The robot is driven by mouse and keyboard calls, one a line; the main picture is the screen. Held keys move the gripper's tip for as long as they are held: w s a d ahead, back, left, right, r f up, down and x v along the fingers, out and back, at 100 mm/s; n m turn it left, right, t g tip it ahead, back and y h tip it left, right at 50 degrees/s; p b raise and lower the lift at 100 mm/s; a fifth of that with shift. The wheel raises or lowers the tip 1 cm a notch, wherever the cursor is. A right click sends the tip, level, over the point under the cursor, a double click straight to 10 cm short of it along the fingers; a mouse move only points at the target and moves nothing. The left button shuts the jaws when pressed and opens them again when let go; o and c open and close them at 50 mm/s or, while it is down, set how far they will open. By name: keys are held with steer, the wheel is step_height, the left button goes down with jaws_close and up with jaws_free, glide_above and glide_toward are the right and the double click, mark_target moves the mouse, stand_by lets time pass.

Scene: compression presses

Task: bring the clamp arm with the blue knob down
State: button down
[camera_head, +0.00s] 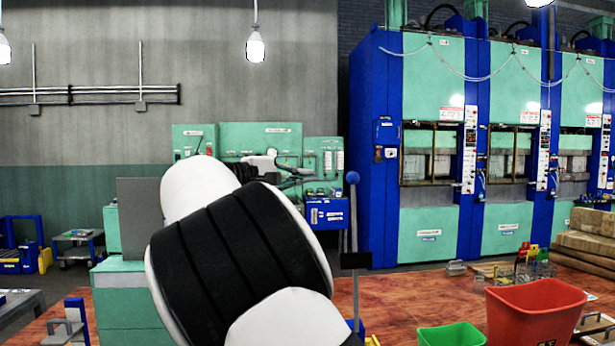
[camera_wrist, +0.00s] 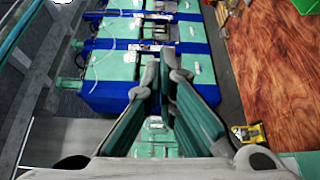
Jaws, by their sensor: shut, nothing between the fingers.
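A dark block sits partway down the rod. The clamp's lower part is largely hidden behind my white and black arm. I cannot make out the knob in the wrist view. My gripper (camera_wrist: 165,74) shows in the wrist view with its fingers together and nothing held.
A red bin (camera_head: 537,312) and a green bin (camera_head: 452,335) stand at the front right of the wooden table (camera_head: 400,298). Small clamps and stacked boards lie behind them. Blue and green presses (camera_head: 433,90) stand at the back right. Another clamp (camera_head: 66,328) is at the lower left.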

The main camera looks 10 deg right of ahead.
steer(key=d+p, duration=0.3)
steer(key=d, duration=0.4)
steer(key=shift+s, duration=0.2)
stand_by(0.4)
